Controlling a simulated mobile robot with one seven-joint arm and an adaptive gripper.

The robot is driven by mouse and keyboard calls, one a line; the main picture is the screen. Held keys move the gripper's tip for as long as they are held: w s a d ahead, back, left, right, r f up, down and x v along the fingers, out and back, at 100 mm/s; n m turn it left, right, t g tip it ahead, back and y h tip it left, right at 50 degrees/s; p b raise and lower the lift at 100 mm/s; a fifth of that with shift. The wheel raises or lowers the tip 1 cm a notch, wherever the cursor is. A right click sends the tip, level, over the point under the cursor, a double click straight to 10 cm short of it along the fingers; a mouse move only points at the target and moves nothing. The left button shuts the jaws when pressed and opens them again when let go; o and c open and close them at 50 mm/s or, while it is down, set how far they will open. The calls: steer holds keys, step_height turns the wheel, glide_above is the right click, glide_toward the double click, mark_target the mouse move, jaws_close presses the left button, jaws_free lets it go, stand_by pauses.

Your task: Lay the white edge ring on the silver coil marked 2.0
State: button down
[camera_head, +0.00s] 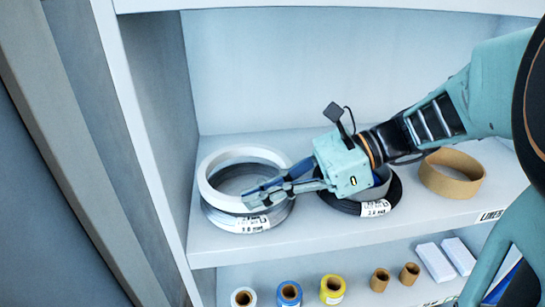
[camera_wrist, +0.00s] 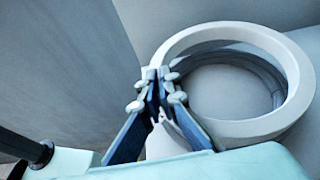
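The white edge ring (camera_head: 210,190) is over the silver coil (camera_head: 278,215) at the left of the upper shelf, sitting slightly up and left of it. Whether it touches the coil all round I cannot tell. The coil carries a white label at its front, too small to read surely. My gripper (camera_head: 255,196) reaches in from the right, fingertips at the ring's front right rim. In the wrist view the ring (camera_wrist: 240,127) fills the right side, and the fingertips (camera_wrist: 157,76) are close together on its wall. The coil's inner turns show through the ring.
A black coil (camera_head: 385,198) with a label stands right of the silver coil, partly under my gripper. A brown ring (camera_head: 452,172) is further right. The lower shelf holds several small rolls, such as a yellow one (camera_head: 333,289), and white boxes (camera_head: 435,262). A cabinet side wall (camera_head: 150,120) is close at left.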

steer(key=shift+f, duration=0.55)
steer(key=shift+f, duration=0.15)
steer(key=shift+f, duration=0.35)
steer(key=shift+f, duration=0.1)
steer(key=c, duration=2.2)
jaws_free()
steer(key=shift+o, duration=0.2)
